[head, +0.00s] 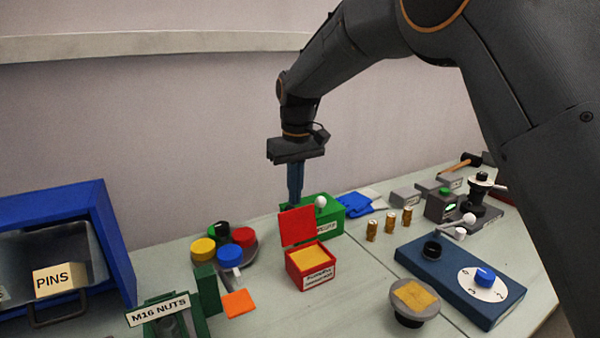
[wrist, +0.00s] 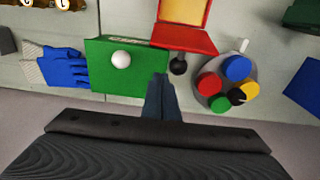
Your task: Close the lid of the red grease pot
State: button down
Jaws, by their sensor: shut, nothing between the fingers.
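The red grease pot (head: 311,273) stands on the bench with a yellow fill inside and a label on its front. Its red lid (head: 297,226) is open and stands upright at the pot's back edge. In the wrist view the pot (wrist: 184,12) is cut off by the top edge, with the lid (wrist: 181,39) below it. My gripper (head: 295,200) points down just behind and above the lid, its blue fingers shut and empty. In the wrist view the fingers (wrist: 161,80) are below the lid, beside the green box. I cannot tell whether they touch the lid.
A green box (head: 328,228) with a white ball knob stands right behind the pot. A round tray with coloured caps (head: 231,257) is to the left. Brass pieces (head: 390,221) and a blue switch panel (head: 460,280) are to the right. Bench in front of the pot (head: 345,315) is clear.

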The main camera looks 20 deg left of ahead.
jog(key=shift+s+d+r+p, duration=0.25)
jog(key=shift+s+d, duration=0.15)
jog(key=shift+d, duration=0.15)
jog(key=shift+s+d+r+p, duration=0.1)
jog(key=shift+s+d+r, duration=0.15)
jog(key=shift+s+d, duration=0.55)
jog(key=shift+d, duration=0.25)
